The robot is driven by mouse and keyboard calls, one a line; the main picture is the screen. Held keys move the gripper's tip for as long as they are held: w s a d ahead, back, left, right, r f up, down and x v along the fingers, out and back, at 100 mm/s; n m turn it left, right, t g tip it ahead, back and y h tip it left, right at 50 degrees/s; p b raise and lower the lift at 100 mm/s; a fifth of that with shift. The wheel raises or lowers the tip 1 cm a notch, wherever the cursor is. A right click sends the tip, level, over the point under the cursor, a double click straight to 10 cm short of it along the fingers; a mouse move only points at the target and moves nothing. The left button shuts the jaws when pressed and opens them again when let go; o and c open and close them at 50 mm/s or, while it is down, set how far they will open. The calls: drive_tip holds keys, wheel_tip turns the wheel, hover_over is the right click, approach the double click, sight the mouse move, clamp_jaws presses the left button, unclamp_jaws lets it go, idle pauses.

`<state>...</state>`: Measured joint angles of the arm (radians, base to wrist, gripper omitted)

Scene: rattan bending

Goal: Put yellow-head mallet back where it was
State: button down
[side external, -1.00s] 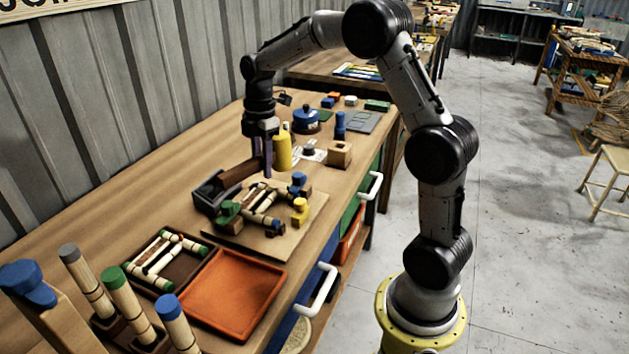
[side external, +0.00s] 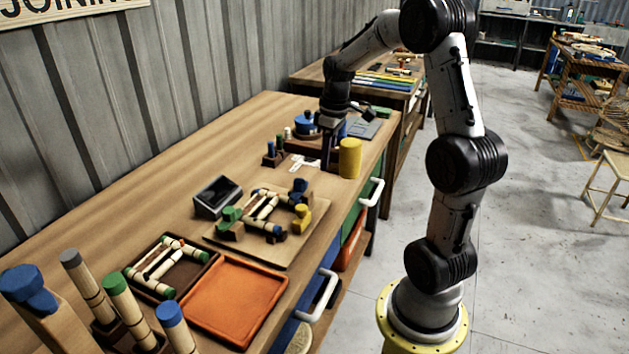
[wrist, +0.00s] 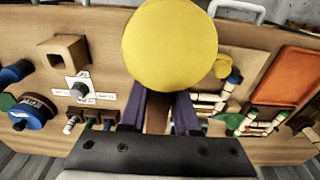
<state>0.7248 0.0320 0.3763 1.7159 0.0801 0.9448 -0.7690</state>
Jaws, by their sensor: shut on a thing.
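My gripper (side external: 328,155) is shut on the brown handle of the yellow-head mallet and holds it over the far part of the bench. The yellow head (side external: 350,158) faces the right, front edge of the bench in the side view. In the wrist view the round yellow head (wrist: 169,45) fills the top middle, and the handle (wrist: 157,116) runs between the two fingers. A wooden block with a square hole (wrist: 63,54) stands left of the head in the wrist view. The side view does not clearly show this block; the mallet and gripper cover that area.
A board with a jig and rattan pieces (side external: 285,252) lies nearer the camera, beside a black box (side external: 217,196).

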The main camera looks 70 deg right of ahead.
drive_tip(key=w+d+f, duration=0.4)
drive_tip(key=w+f, duration=0.1)
drive_tip(key=w+d+f, duration=0.2)
drive_tip(key=shift+w+d+f, duration=0.1)
drive_tip(key=shift+w+f, duration=0.05)
drive_tip(key=shift+w, duration=0.2)
drive_tip(key=shift+w+d+f, duration=0.3)
drive_tip(key=shift+w+f, duration=0.05)
drive_tip(key=shift+f, duration=1.75)
drive_tip(key=shift+f, duration=0.1)
drive_tip(key=c, duration=0.6)
unclamp_jaws()
drive_tip(key=shift+f, duration=0.1)
drive_tip(key=shift+c, duration=0.2)
